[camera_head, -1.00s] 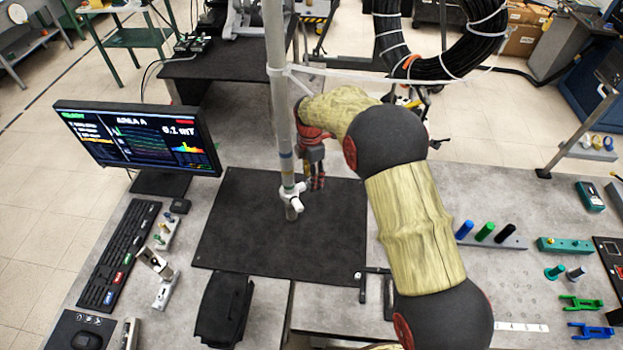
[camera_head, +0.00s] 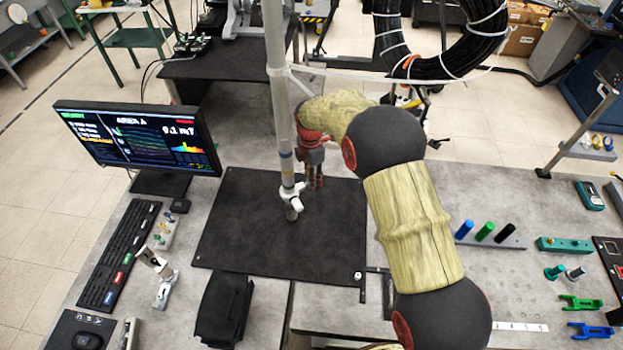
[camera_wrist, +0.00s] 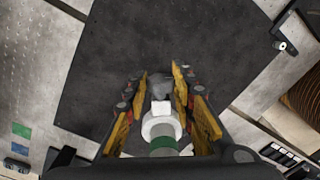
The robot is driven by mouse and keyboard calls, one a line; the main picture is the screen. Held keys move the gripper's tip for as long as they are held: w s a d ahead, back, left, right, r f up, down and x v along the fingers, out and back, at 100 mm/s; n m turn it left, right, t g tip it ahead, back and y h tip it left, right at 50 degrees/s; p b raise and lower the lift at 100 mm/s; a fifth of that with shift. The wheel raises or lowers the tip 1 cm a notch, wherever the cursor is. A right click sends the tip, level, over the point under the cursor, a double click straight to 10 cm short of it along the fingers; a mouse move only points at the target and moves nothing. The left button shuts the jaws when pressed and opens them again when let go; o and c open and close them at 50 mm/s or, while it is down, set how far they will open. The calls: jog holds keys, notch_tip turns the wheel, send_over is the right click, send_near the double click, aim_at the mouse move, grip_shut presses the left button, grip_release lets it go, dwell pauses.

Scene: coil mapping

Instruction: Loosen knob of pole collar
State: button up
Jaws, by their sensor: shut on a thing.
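The grey pole (camera_head: 280,100) stands upright over the dark mat, with a white pole collar (camera_head: 290,193) near its lower end. In the wrist view the white collar (camera_wrist: 161,126) shows above a green band on the pole. A small pale knob (camera_wrist: 160,106) sticks out from the collar between my fingers. My gripper (camera_head: 316,184) is just right of the collar in the head view. In the wrist view my gripper (camera_wrist: 160,98) has its yellow-padded fingers on both sides of the knob, shut on it. The exact contact is hard to see.
The dark mat (camera_head: 240,235) is mostly bare around the pole. A monitor (camera_head: 138,138) and keyboard (camera_head: 120,255) stand left. A black pouch (camera_head: 224,308) lies in front. Coloured pegs in a holder (camera_head: 492,236) are at the right. A cable coil (camera_head: 440,60) hangs behind my arm.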

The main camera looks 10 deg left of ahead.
grip_shut()
jog(key=shift+t+y+b, duration=0.3)
jog(key=shift+t+b, duration=0.1)
jog(key=shift+b, duration=0.55)
jog(key=b, duration=0.2)
jog(key=t+y+b, duration=0.1)
jog(key=b, duration=0.1)
jog(key=t+b, duration=0.1)
jog(key=b, duration=0.1)
jog(key=shift+s+d+f+y, duration=0.2)
jog(key=shift+s+f+y, duration=0.05)
jog(key=shift+y, duration=0.15)
jog(key=t+y+b, duration=0.1)
jog(key=b, duration=0.5)
jog(key=t+y+b, duration=0.1)
jog(key=b, duration=0.5)
jog(key=t+y+b, duration=0.1)
jog(key=t+b, duration=0.1)
jog(key=b, duration=0.4)
jog(key=shift+s+d+f+b, duration=0.25)
jog(key=shift+f+b, duration=0.05)
jog(key=t+y+b, duration=0.1)
jog(key=b, duration=0.3)
jog(key=shift+s+r+t, duration=0.1)
jog(key=shift+t, duration=0.3)
jog(key=shift+t+y+b, duration=0.3)
jog(key=shift+t+y, duration=0.4)
jog(key=shift+t, duration=0.1)
